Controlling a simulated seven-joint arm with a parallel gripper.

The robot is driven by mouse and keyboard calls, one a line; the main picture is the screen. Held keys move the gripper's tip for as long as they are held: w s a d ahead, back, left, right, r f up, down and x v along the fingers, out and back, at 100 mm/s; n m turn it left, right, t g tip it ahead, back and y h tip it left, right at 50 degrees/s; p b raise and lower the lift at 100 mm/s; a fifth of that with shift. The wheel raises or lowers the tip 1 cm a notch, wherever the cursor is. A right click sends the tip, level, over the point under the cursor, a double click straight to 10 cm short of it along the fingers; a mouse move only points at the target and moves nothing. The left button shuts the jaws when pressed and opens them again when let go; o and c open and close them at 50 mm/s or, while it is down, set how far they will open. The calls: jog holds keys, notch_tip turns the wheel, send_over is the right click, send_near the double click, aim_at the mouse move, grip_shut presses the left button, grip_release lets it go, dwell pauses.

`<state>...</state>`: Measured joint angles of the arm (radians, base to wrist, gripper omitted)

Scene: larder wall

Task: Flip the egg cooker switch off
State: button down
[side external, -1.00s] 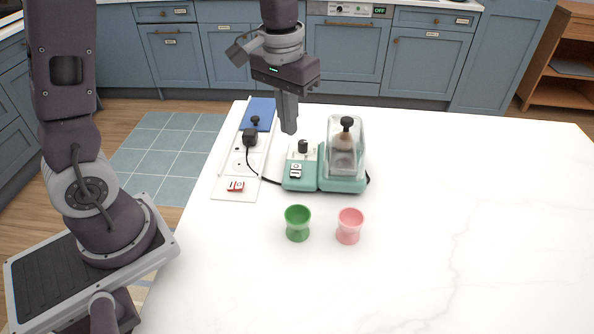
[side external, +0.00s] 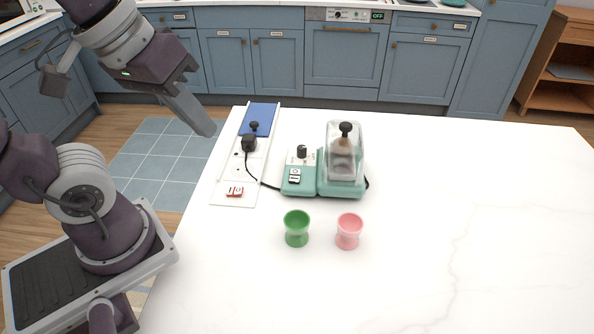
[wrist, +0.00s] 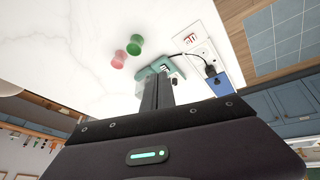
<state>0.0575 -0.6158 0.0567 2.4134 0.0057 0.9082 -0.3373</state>
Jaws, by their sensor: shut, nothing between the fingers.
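The egg cooker (side external: 305,188) has a teal base, a dark knob (side external: 301,152) and a clear cover (side external: 345,150) with a brownish, egg-like shape under it. A small black-and-white rocker switch (side external: 295,175) sits on its front left; which side is pressed is too small to tell. My gripper (side external: 207,127) is shut and empty, tilted, up and to the left of the cooker and apart from it. In the wrist view its closed fingers (wrist: 157,92) partly cover the teal cooker (wrist: 150,71).
Left of the cooker lies a white socket board (side external: 229,172) with a red rocker (side external: 235,190), a black plug (side external: 249,143) with a cord, and a blue panel (side external: 260,117). A green cup (side external: 297,228) and a pink cup (side external: 348,231) stand in front. The counter's right side is clear.

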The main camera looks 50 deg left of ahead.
jog(key=w+n+g, duration=0.2)
jog(key=w+n, duration=0.7)
jog(key=n, duration=0.2)
jog(key=n+g+y, duration=0.2)
jog(key=n, duration=1)
send_over(296, 172)
jog(key=s+d, duration=0.2)
notch_tip(296, 172, down, 6)
jog(key=shift+a+r, duration=0.1)
jog(key=shift+r, duration=0.05)
jog(key=f, duration=0.4)
jog(key=w+a+f, duration=0.1)
jog(key=f, duration=0.9)
jog(key=shift+w+a, duration=0.3)
